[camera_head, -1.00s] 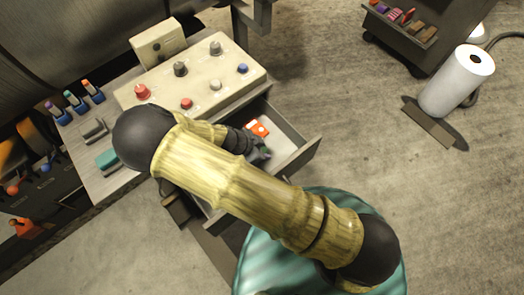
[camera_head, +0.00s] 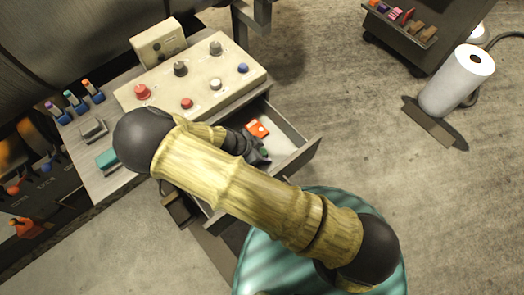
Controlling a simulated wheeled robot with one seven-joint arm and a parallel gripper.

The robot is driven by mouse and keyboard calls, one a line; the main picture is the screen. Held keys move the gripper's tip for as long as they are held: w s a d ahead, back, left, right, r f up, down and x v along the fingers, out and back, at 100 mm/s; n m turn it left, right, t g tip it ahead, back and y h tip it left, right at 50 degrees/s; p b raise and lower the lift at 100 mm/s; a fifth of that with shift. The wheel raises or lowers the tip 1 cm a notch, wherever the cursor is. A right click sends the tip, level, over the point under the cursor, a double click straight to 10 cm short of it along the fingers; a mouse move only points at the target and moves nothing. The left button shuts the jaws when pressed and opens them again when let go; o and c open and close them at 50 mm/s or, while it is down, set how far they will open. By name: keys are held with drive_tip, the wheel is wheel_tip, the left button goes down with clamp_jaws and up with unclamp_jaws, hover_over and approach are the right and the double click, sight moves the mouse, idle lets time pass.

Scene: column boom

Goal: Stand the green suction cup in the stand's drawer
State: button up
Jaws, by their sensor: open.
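The stand's drawer (camera_head: 296,152) is pulled out below the control panel, its pale inside partly in view. My gripper (camera_head: 262,158) is inside or just above the drawer, dark and mostly hidden by my own arm. Its jaws are open. A small green thing (camera_head: 265,153), likely the green suction cup, shows by the fingertips. It is too small and covered to tell whether it stands upright or touches the jaws. An orange-red item with a white mark (camera_head: 258,129) lies in the drawer's far part.
The stand's top carries a control panel (camera_head: 222,75) with several knobs, a teal block (camera_head: 107,159) and a grey block (camera_head: 93,129). A white paper roll (camera_head: 456,82) stands on the floor at right, near a dark cart (camera_head: 418,45). The floor right of the drawer is clear.

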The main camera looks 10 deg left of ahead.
drive_tip(key=v, duration=1.1)
drive_tip(key=shift+r, duration=0.2)
drive_tip(key=shift+s, duration=0.1)
drive_tip(key=shift+s+a, duration=0.1)
drive_tip(key=shift+s, duration=0.05)
drive_tip(key=w+d+r+n+y, duration=0.1)
drive_tip(key=d+r+n+y, duration=0.1)
drive_tip(key=d+r, duration=0.4)
drive_tip(key=d+r+n+y, duration=0.1)
drive_tip(key=d+r+n, duration=0.4)
drive_tip(key=d, duration=0.7)
drive_tip(key=w+d+r+n+g+y, duration=0.1)
drive_tip(key=d+r+n+y, duration=0.1)
drive_tip(key=d+r+n, duration=0.2)
drive_tip(key=d+r, duration=0.3)
drive_tip(key=d, duration=0.3)
drive_tip(key=shift+w+y, duration=0.3)
